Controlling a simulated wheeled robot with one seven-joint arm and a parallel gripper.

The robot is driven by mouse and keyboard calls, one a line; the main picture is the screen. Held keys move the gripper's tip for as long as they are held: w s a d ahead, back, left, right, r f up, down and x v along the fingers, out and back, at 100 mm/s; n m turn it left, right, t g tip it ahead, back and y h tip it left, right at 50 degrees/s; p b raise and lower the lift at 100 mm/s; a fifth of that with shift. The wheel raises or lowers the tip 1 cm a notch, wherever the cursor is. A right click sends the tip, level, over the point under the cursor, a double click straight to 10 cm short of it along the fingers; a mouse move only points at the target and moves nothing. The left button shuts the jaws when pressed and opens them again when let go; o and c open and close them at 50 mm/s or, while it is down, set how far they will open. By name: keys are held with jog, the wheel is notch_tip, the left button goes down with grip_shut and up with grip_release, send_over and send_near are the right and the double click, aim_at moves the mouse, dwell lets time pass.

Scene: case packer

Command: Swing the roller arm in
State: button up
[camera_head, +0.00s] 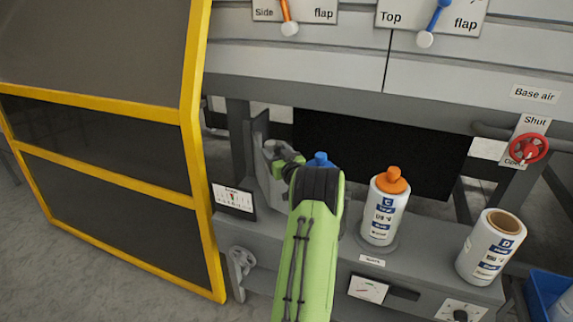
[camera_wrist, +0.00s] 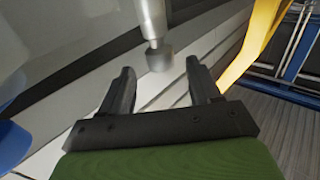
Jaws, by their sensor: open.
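In the wrist view a grey metal rod with a wider round end (camera_wrist: 159,58) comes down from the top. It looks like part of the roller arm, but I cannot tell for sure. My gripper (camera_wrist: 160,70) is open, its two dark fingers on either side of the rod's end. I cannot tell whether they touch it. In the head view my green arm reaches towards a grey bracket-like part (camera_head: 262,165) at the left of the dark opening. My gripper's fingers cannot be made out clearly there.
A yellow-framed guard door (camera_head: 190,150) stands at the left. A blue-capped container (camera_head: 321,159) is mostly behind my arm. A red valve handle (camera_head: 528,149) is at the far right.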

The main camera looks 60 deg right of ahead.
jog(key=b+v, duration=0.1)
jog(key=v, duration=0.8)
